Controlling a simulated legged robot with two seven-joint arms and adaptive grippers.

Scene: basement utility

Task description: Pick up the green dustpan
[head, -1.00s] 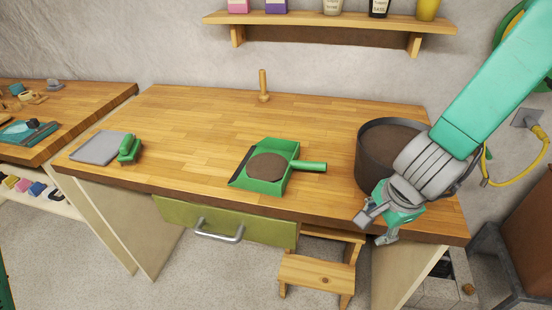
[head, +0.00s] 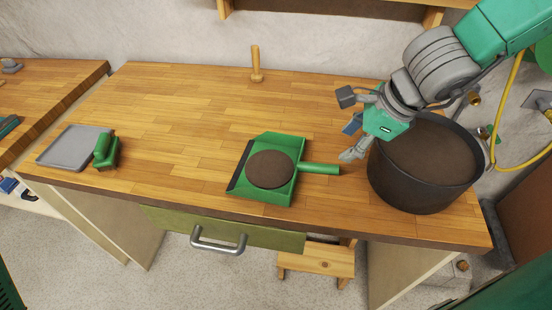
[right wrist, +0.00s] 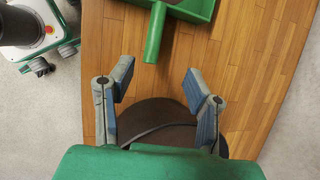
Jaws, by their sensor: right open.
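The green dustpan (head: 285,194) lies on the wooden workbench, with a round brown disc (head: 270,169) in its pan. Its handle (head: 320,169) points right, toward my right gripper. My right gripper (head: 347,127) is open and empty, above the bench just right of the handle's end and beside the dark pot. In the right wrist view the dustpan handle (right wrist: 156,35) is ahead of my open right gripper (right wrist: 160,88), apart from the fingers. My left gripper is not in view.
A large dark pot (head: 425,196) of brown material stands at the bench's right, under my right arm. A grey tray (head: 72,148) and a green brush (head: 106,152) lie at the left. A wooden peg (head: 256,66) stands at the back. The bench (head: 190,120) between them is clear.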

